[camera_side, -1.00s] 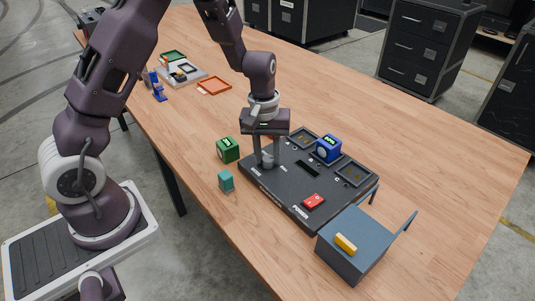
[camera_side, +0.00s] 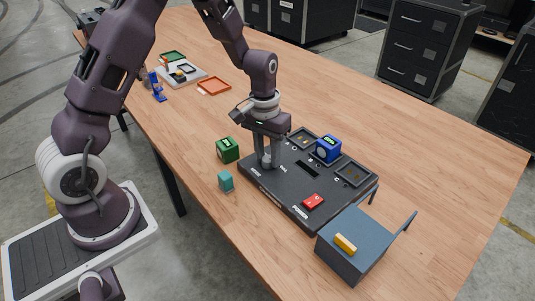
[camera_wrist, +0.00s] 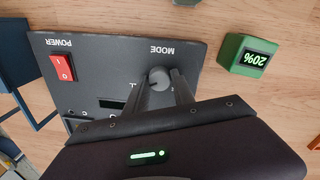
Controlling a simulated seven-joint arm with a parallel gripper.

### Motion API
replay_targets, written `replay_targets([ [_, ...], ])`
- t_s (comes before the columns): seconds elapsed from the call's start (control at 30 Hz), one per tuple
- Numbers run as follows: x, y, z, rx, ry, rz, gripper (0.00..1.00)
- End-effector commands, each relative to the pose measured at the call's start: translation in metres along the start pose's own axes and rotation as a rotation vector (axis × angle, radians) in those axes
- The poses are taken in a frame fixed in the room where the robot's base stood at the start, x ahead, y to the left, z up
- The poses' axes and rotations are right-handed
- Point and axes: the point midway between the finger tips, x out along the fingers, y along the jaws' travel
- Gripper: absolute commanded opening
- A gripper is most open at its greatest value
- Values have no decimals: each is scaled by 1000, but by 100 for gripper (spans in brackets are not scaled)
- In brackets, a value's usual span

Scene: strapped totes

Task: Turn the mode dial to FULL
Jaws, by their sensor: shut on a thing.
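The dark panel (camera_side: 275,194) lies on the wooden table and also shows in the wrist view (camera_wrist: 110,50). Its round grey mode dial (camera_wrist: 158,78) sits near one corner, beside the word MODE. My gripper (camera_side: 268,162) points down over that corner. In the wrist view its fingers stand on either side of the dial, shut on it. The fingers and palm hide part of the dial and the labels around it, so I cannot read which mode it points at.
A red power switch (camera_side: 313,201) is on the panel. A blue block (camera_side: 328,148) sits in a panel bay. A green block (camera_wrist: 248,55) reading 20% and a teal cube (camera_side: 226,181) stand close beside the panel. A blue-grey box (camera_side: 350,250) stands at the near end.

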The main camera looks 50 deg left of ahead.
Motion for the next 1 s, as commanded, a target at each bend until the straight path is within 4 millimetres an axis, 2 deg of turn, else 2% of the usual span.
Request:
replay_targets([
  [0.27, 0, 0, 0, 2, 1, 0, 0],
  [0.3, 0, 0, 0, 2, 1, 0, 32],
  [0.4, 0, 0, 0, 2, 1, 0, 51],
  [0.73, -3, 0, 0, 1, 1, 0, 52],
  [1.0, -55, 1, -1, 2, 5, 1, 52],
])
